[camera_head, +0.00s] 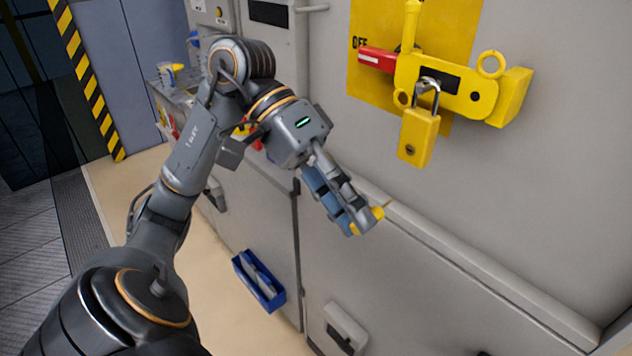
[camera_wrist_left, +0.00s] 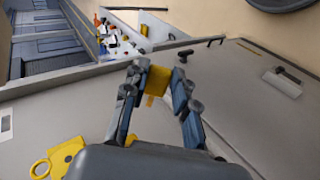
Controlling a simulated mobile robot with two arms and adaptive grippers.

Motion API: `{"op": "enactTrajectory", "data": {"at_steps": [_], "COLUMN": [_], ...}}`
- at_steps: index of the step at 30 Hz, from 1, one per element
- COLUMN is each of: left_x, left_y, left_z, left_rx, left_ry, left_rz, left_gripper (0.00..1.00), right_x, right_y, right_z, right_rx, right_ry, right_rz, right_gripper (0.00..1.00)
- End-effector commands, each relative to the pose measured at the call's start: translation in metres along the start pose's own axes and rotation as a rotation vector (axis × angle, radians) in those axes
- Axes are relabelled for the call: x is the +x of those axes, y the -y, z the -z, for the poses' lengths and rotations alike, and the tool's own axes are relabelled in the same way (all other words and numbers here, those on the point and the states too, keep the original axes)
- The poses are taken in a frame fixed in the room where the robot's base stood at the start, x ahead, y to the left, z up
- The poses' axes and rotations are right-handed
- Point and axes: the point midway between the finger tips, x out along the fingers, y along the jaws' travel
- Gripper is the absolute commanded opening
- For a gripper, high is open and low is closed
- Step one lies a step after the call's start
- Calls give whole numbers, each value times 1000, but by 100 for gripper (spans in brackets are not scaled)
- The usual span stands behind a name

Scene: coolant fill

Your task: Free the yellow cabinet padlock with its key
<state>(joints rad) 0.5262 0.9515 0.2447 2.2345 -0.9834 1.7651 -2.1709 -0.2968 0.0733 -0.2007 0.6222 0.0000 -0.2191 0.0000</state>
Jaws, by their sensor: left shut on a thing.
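The yellow padlock (camera_head: 418,138) hangs by its metal shackle from a yellow hasp (camera_head: 445,85) on the grey cabinet, and its dark keyhole faces out low on the body. My left gripper (camera_head: 366,220) is below and to the left of the padlock, apart from it. Its fingers are shut on a small yellow piece, which looks like the key (camera_wrist_left: 157,80). The fingers hide part of the key in the head view. In the left wrist view, part of the yellow hasp shows at the lower left (camera_wrist_left: 62,158). My right gripper is in neither view.
A red handle (camera_head: 376,59) sits left of the hasp on a yellow plate marked OFF. A cabinet ledge (camera_head: 480,275) runs below the padlock. A blue bin (camera_head: 259,281) is low on the left. A cluttered shelf (camera_head: 175,95) stands behind my left arm. Space before the padlock is clear.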

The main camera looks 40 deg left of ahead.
Motion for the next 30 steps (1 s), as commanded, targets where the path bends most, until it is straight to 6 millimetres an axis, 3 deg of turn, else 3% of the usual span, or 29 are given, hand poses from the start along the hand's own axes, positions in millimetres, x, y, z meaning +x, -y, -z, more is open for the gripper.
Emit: {"op": "enactTrajectory", "data": {"at_steps": [3,9,30], "left_x": [-24,-43,-42], "left_y": [-9,-18,-18], "left_z": [-13,-24,5], "left_rx": [9,18,16], "left_ry": [-4,-4,-3], "left_rz": [-94,-158,-162], "left_gripper": [8,8,8], "right_x": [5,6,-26], "right_y": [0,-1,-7], "right_z": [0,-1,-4], "right_rx": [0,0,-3], "right_ry": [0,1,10], "right_rz": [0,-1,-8], "right_gripper": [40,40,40]}}
